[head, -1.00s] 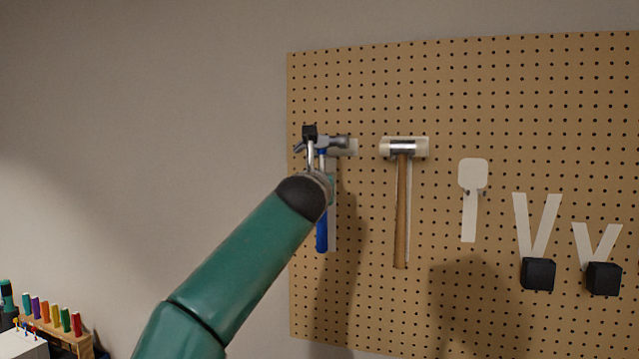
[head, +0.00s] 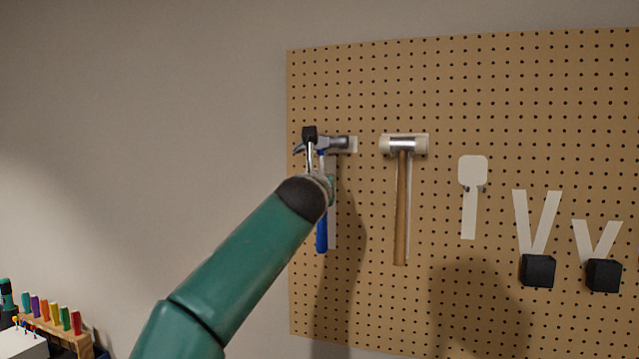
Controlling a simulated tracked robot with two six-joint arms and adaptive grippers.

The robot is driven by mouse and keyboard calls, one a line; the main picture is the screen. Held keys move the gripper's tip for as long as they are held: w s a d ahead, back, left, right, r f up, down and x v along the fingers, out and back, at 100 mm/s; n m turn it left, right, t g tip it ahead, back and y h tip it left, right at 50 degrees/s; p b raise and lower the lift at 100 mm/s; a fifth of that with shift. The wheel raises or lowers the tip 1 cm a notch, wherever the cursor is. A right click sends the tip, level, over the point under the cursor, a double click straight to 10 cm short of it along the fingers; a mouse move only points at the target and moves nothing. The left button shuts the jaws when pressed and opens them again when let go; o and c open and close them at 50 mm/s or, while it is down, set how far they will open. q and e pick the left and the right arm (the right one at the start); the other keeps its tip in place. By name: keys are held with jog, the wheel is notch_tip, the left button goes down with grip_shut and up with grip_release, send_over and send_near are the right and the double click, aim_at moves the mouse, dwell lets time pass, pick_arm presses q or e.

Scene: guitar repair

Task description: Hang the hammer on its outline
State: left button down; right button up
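The hammer has a grey metal head (head: 337,143) and a blue handle (head: 322,236). It is upright in front of the pegboard (head: 350,80), at the board's left side, over a pale hammer outline (head: 353,145) that shows at the head's right and beside the handle. I cannot tell whether the hammer rests on its hooks. My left gripper (head: 310,136) is in front of the hammer, with a dark fingertip over the head's left part. The arm's end hides the middle of the handle, and the fingers' grip is not clear. My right gripper is out of view.
A wooden-handled mallet (head: 402,200) hangs to the right. Further right are a paddle-shaped outline (head: 472,195) and two V-shaped outlines with black blocks (head: 537,271). A rack of coloured handles (head: 55,325) stands at lower left. The wall left of the board is bare.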

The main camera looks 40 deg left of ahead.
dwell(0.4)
pick_arm(q)
jog(key=c, duration=1.1)
grip_release()
jog(key=shift+s, duration=0.1)
jog(key=v, duration=1.2)
jog(key=shift+f, duration=0.15)
